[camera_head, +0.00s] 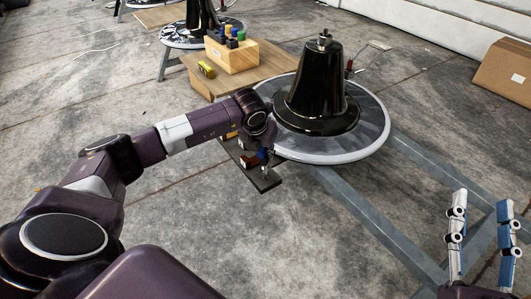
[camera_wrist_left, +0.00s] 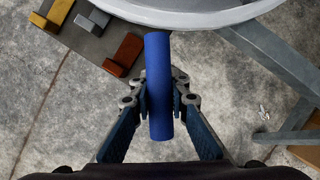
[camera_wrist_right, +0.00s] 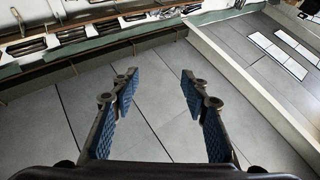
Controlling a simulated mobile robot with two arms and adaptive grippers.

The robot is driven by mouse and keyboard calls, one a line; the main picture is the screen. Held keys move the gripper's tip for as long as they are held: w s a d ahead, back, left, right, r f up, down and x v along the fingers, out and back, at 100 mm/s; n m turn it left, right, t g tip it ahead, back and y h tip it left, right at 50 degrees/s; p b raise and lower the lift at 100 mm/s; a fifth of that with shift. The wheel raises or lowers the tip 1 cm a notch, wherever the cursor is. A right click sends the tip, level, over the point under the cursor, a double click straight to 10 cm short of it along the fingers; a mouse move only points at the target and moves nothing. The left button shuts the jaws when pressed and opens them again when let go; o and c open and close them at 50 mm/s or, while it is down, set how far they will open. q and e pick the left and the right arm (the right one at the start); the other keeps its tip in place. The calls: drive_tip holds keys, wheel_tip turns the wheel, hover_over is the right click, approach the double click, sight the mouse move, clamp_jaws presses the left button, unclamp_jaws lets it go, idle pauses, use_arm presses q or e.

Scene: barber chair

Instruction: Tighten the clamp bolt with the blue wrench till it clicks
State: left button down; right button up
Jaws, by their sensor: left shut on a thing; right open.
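My left gripper (camera_wrist_left: 160,98) is shut on the blue wrench (camera_wrist_left: 158,58), whose smooth round blue handle stands out between its fingers in the left wrist view. In the head view my left gripper (camera_head: 265,165) is small and partly hidden under its wrist, beside the round base and above a dark rack. The wrench's head cannot be made out. A black cone (camera_head: 318,85) stands on the round base (camera_head: 375,140). A small metal fitting (camera_head: 325,40) tops it; I cannot tell whether the clamp bolt is there. My right gripper (camera_head: 482,204) is open and empty at lower right.
The dark rack (camera_head: 267,183) has coloured holders, including an orange one (camera_wrist_left: 123,55) and a yellow one (camera_wrist_left: 52,15). A wooden bench (camera_head: 265,68) carries a block (camera_head: 232,57) with coloured-handled tools. Grey frame beams (camera_head: 365,220) cross the floor. A cardboard box (camera_head: 505,70) sits right.

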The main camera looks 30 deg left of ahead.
use_arm(q)
drive_tip(key=shift+r+p, duration=0.3)
drive_tip(key=shift+r, duration=0.3)
drive_tip(key=shift+r+p, duration=0.35)
drive_tip(key=shift+r, duration=0.1)
drive_tip(key=shift+r+p, duration=0.3)
drive_tip(key=shift+r, duration=0.45)
use_arm(e)
wheel_tip(320, 180, down, 13)
drive_tip(key=d+g+h, duration=0.1)
drive_tip(key=g+h, duration=0.1)
drive_tip(key=g, duration=0.4)
drive_tip(key=shift+d, duration=0.3)
drive_tip(key=shift+w+r, duration=0.1)
drive_tip(key=shift+r, duration=0.05)
